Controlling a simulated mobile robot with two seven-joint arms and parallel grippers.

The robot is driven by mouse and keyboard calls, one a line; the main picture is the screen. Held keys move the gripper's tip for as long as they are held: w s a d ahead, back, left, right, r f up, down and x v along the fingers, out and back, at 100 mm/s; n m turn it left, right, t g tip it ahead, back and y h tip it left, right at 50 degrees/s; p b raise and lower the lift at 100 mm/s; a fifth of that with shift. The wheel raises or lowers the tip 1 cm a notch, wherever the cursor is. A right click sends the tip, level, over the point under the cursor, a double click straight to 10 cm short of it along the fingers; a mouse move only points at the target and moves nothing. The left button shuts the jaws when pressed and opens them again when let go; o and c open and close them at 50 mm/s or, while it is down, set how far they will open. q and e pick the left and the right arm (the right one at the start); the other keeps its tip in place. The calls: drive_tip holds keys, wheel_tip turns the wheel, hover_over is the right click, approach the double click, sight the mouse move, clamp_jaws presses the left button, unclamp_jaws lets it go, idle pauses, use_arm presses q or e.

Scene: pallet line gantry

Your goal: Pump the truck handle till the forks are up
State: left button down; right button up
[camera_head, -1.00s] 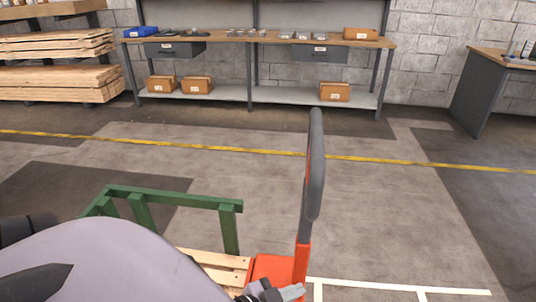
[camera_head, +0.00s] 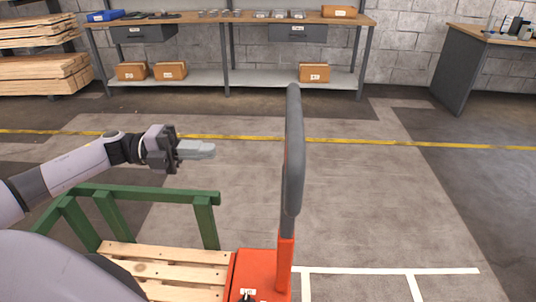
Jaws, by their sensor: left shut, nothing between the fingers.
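The truck handle (camera_head: 293,155) is a dark grey loop on an orange stem, standing near upright right of centre. The orange truck body (camera_head: 257,270) is at the bottom. The forks are not visible; the wooden pallet (camera_head: 165,270) lies left of the truck body. My left gripper (camera_head: 207,150) is shut and empty, raised left of the handle with a clear gap between them in the picture. My right gripper is not clearly in view.
A green frame (camera_head: 150,195) stands behind the pallet. A workbench (camera_head: 225,84) with boxes stands along the back wall, and a grey desk (camera_head: 465,70) is at the right. Stacked planks (camera_head: 40,72) are at far left. The floor right of the handle is clear.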

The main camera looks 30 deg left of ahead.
use_arm(q)
drive_tip(key=p+x, duration=0.1)
drive_tip(key=x, duration=1.3)
drive_tip(key=shift+p, duration=0.35)
use_arm(e)
drive_tip(key=shift+r, duration=0.45)
